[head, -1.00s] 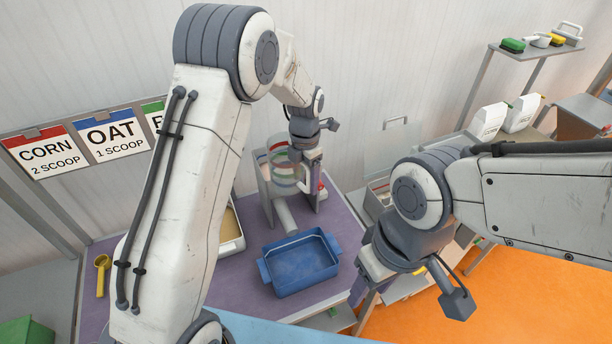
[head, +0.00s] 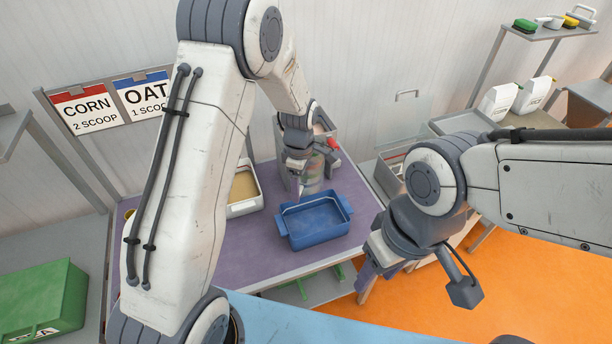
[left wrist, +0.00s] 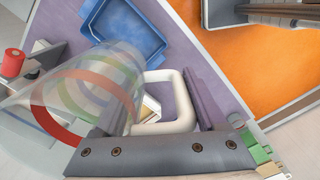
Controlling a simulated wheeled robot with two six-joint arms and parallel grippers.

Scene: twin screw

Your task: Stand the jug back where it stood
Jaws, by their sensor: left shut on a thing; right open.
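The jug (left wrist: 95,95) is clear, with red, green and blue bands and a white handle (left wrist: 180,85). My left gripper (left wrist: 165,125) is shut on that handle in the left wrist view. In the head view, the jug (head: 315,177) is behind my left gripper (head: 299,184), just beyond the blue tray, in front of a grey stand. Much of it is hidden there, and I cannot tell whether it touches the table. My right gripper (head: 371,277) is open and empty at the right of the purple table.
The blue tray (head: 290,238) stands on the purple table (head: 250,255); it also shows in the left wrist view (left wrist: 88,18). A cream bin (head: 245,208) stands to its left. The grey stand (head: 289,178) has a red knob (head: 333,143). A green box (head: 45,300) is at the left.

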